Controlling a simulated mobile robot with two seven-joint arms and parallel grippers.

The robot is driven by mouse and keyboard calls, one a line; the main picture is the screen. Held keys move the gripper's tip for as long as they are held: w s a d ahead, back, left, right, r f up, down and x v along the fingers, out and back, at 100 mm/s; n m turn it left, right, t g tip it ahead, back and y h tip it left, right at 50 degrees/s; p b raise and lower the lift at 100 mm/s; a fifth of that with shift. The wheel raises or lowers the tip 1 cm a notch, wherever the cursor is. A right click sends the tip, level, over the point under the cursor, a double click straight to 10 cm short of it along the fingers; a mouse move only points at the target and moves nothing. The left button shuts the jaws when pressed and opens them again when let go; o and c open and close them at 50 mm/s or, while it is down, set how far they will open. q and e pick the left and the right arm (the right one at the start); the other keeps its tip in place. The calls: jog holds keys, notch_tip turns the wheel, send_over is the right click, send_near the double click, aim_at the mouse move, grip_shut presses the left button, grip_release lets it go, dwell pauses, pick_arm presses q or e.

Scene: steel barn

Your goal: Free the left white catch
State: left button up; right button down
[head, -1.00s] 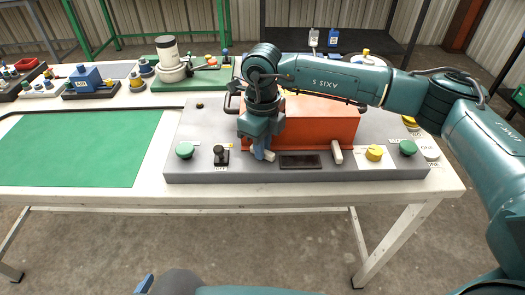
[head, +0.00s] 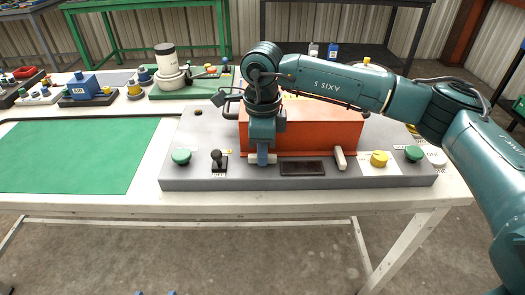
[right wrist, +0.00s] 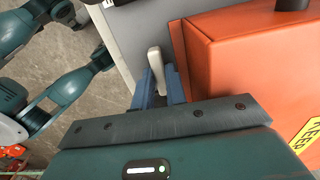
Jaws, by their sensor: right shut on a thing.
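The left white catch (head: 262,158) is at the front lower edge of the orange box (head: 310,127), near its left end. It lies sideways in the head view. My right gripper (head: 262,160) points down and is shut on it. In the right wrist view the catch (right wrist: 155,62) stands out between the blue fingers (right wrist: 160,85). The fingers hide part of it. The right white catch (head: 340,158) points down and slightly right at the box's front. Only two blue fingertips of my left gripper (head: 155,293) show at the bottom edge, apart from each other.
The grey panel (head: 215,128) carries a green button (head: 181,156), a black toggle switch (head: 218,160), a dark plate (head: 302,168), a yellow knob (head: 379,159) and another green button (head: 414,153). A green mat (head: 75,155) lies left. Other fixtures stand behind.

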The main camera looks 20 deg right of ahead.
jog(key=shift+r, duration=0.1)
jog(key=c, duration=1.4)
grip_release()
jog(key=shift+c, duration=0.2)
notch_tip(320, 180, up, 13)
